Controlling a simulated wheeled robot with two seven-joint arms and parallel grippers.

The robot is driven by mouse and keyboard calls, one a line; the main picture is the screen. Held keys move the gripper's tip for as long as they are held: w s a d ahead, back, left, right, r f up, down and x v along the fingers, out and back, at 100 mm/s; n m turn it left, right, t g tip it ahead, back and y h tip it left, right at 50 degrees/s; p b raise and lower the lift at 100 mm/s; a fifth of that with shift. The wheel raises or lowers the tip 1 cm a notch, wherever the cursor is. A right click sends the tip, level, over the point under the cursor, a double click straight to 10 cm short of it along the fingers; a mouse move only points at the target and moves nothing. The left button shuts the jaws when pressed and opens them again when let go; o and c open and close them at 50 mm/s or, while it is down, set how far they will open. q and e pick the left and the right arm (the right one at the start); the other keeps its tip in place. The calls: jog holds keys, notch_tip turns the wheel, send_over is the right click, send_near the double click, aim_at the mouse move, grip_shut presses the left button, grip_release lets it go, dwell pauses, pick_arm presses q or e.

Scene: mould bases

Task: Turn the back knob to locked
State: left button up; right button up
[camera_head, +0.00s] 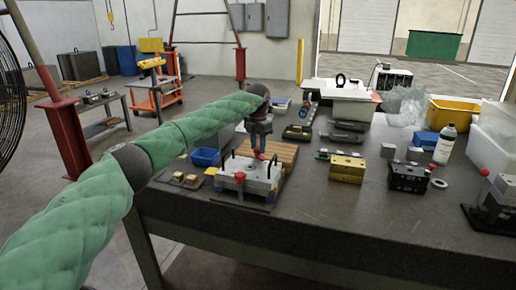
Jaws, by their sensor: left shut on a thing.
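A pale metal mould base (237,184) sits on a dark plate near the front edge of the table. It has a red front knob (240,177) on its near side and black handles at its sides. My left arm, in a green sleeve, reaches over from the left. My left gripper (259,151) points down at the back of the mould base and is shut on the red back knob (258,156). The gripper hides most of that knob, and I cannot tell its turn angle. My right gripper is not in view.
A wooden board (284,152) lies behind the mould base. A blue bin (205,157) and small brass parts (185,179) are to the left. A yellow block (347,169), a black block (408,178) and a bottle (445,145) stand to the right. The front middle of the table is clear.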

pick_arm(q)
jog(key=m+b, duration=0.2)
jog(key=m, duration=0.2)
jog(key=m+b, duration=0.1)
jog(key=m, duration=0.1)
jog(key=shift+m, duration=0.3)
jog(key=shift+m+b, duration=0.3)
jog(key=shift+m, duration=1.1)
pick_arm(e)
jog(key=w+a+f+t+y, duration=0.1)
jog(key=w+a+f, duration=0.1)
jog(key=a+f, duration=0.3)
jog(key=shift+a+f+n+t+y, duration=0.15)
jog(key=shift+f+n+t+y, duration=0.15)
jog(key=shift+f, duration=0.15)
pick_arm(q)
jog(key=shift+r, duration=0.1)
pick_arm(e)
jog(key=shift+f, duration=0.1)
pick_arm(q)
jog(key=o, duration=1)
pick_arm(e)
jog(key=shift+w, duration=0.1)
